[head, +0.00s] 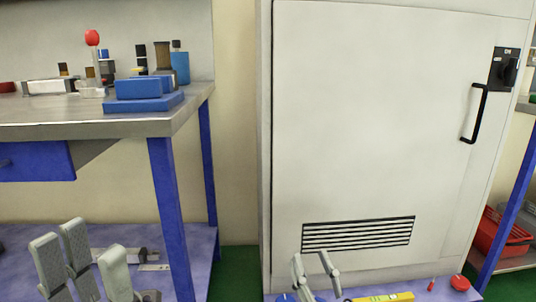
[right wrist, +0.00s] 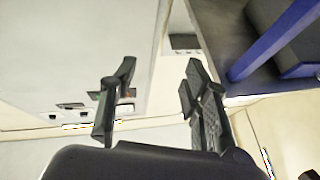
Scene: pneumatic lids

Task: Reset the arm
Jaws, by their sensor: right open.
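My left gripper (head: 90,246) is at the lower left of the head view, with its grey fingers pointing up and spread apart. Nothing shows between them. My right gripper (head: 314,262) is at the bottom middle, in front of the cabinet's vent. Its fingers are open and empty. The right wrist view also shows this gripper (right wrist: 157,82) open, with a clear gap between the fingers. Both arms are mostly out of the head view.
A large pale cabinet (head: 370,120) with a black handle (head: 475,115) stands ahead. A metal-topped workbench (head: 60,127) at left holds blue blocks (head: 143,102) and several bottles. A red crate (head: 500,232) sits on a shelf at right. Green floor (head: 238,265) shows between bench and cabinet.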

